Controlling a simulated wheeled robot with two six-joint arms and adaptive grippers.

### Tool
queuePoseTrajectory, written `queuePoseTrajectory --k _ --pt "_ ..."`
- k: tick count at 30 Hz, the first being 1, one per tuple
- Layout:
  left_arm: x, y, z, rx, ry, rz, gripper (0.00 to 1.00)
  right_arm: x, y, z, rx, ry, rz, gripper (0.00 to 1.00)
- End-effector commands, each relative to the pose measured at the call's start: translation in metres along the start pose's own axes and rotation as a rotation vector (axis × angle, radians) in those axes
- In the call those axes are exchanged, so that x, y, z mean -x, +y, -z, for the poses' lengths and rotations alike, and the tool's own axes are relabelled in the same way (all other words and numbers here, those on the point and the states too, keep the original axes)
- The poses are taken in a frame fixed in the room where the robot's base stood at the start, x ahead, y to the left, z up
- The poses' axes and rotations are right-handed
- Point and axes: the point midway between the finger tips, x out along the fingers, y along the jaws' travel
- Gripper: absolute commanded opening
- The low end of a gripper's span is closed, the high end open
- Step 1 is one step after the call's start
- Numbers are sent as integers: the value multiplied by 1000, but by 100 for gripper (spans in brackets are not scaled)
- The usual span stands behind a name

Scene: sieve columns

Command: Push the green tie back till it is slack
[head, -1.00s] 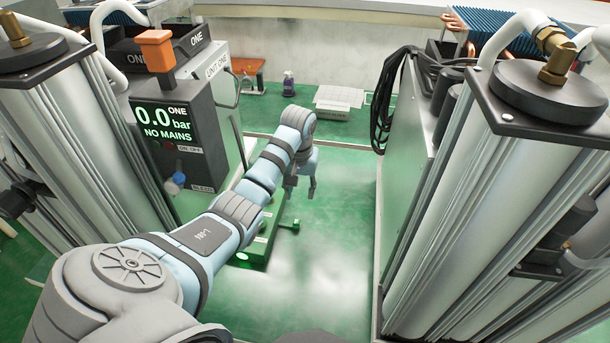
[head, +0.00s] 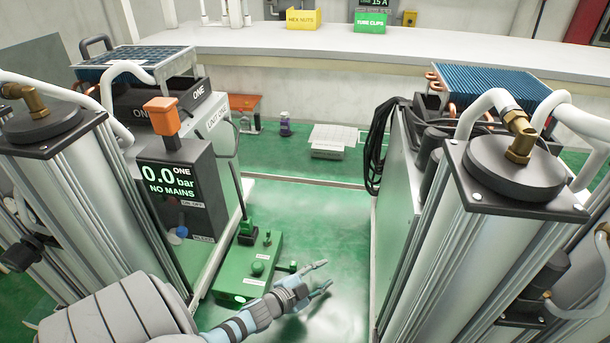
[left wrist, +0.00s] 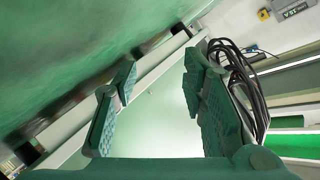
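A green floor unit (head: 237,285) stands on the green floor beside the left column unit. It has a tall lever (head: 240,190) at its back, a round green knob (head: 258,268) and a small upright green handle (head: 267,238) on top, and a green side knob (head: 293,266). I cannot tell which part is the green tie. My left gripper (head: 322,276) is open and empty, just right of the side knob and apart from it. In the left wrist view its spread fingers (left wrist: 160,72) have nothing between them. My right gripper is not in view.
The left cabinet (head: 175,190) reads 0.0 bar, NO MAINS. Silver columns stand at both sides, with a right-hand cabinet (head: 405,190) and black cables (head: 378,150). A pale box (head: 335,140) lies at the back. The floor between the cabinets is mostly clear.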

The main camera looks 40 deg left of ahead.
Motion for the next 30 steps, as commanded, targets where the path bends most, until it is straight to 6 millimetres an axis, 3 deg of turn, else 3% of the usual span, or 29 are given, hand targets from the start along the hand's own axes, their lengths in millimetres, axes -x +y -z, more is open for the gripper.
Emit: queuePoseTrajectory --k 6,18,24,30 --pt "46 41 20 -61 179 -84 38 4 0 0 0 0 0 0" --pt "141 103 54 -62 468 -241 38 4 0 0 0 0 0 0" --pt "181 120 64 6 548 -301 38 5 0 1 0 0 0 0" --pt "195 124 66 85 553 -325 38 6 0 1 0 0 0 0"
